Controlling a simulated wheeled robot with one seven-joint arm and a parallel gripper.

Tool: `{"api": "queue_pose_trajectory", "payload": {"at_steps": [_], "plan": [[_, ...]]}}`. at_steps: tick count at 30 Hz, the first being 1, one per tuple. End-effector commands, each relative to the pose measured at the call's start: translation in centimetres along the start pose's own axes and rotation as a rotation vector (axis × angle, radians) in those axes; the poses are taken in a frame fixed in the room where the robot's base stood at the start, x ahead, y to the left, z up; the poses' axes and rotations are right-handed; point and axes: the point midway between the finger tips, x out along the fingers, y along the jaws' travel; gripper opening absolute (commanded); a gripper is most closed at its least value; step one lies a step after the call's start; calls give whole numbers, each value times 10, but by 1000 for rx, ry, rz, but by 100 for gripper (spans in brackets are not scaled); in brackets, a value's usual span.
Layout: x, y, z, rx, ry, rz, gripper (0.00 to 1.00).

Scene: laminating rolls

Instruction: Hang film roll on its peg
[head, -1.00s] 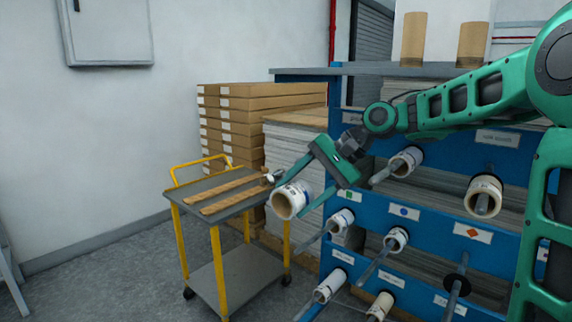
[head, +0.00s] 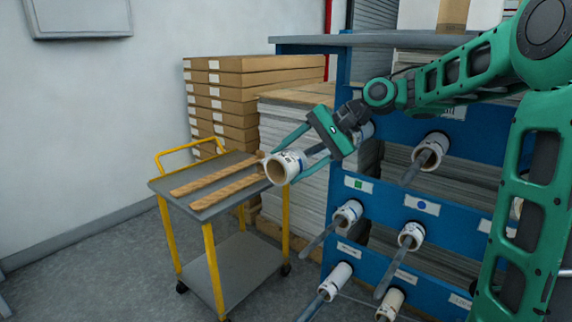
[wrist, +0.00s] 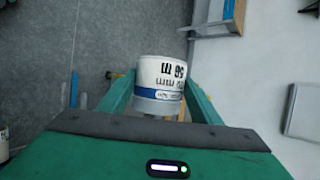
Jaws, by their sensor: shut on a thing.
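My gripper (head: 287,164) is shut on a white film roll (head: 294,158) with a brown core. It holds the roll in the air in front of the cart's right end and left of the blue rack (head: 385,203). The roll's open end faces the lower left in the head view. In the wrist view the roll (wrist: 160,80) sits between the fingers, its printed label facing the camera. Rack pegs stick out toward the lower left, and those seen clearly carry rolls, such as one in the upper row (head: 432,150). My arm hides the rack's right part.
A yellow-framed cart (head: 206,245) with two wooden strips (head: 215,180) on top stands left of the rack. Stacked brown boxes (head: 230,100) and pale sheets (head: 300,110) stand behind it. Loaded pegs (head: 322,238) jut out below my gripper. The floor at the left is clear.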

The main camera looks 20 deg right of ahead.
Motion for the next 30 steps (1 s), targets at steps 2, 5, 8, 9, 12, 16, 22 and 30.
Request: {"api": "queue_pose_trajectory", "payload": {"at_steps": [2, 5, 8, 9, 12, 16, 22, 30], "plan": [[-4, 0, -9, 2, 2, -2, 33], [-8, 0, -17, 1, 2, -2, 33], [-12, 1, -26, 2, 2, -2, 33], [-13, 1, -30, 2, 2, -2, 33], [-17, 0, -38, 1, 2, -3, 33], [-21, 0, -49, 1, 2, -2, 33], [-29, 0, -67, 2, 2, -2, 33], [-38, 0, -90, 2, 2, -2, 33]]}}
